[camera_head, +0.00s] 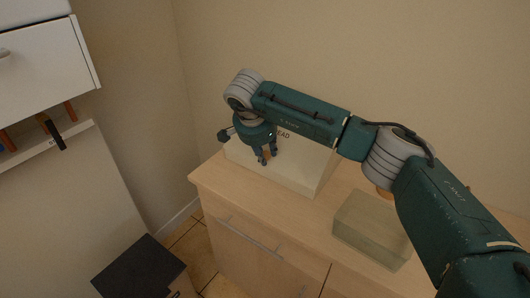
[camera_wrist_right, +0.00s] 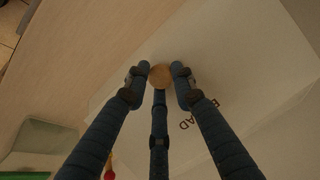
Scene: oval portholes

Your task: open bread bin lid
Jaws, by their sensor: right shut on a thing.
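The cream bread bin (camera_head: 300,169) stands on the wooden counter, partly hidden behind my right arm. Part of its dark lettering shows on the front face, which also appears in the right wrist view (camera_wrist_right: 235,100). A round wooden knob (camera_wrist_right: 160,76) sits on that face. My right gripper (camera_head: 264,160) is shut on the knob, with its fingers around it in the right wrist view (camera_wrist_right: 160,72). I cannot make out a gap at the lid's edges. My left gripper is out of view.
A translucent greenish container (camera_head: 372,229) stands on the counter (camera_head: 285,206) right of the bin, below my right arm. A white drawer unit (camera_head: 45,50) hangs at the upper left. A dark-topped box (camera_head: 140,268) stands on the tiled floor.

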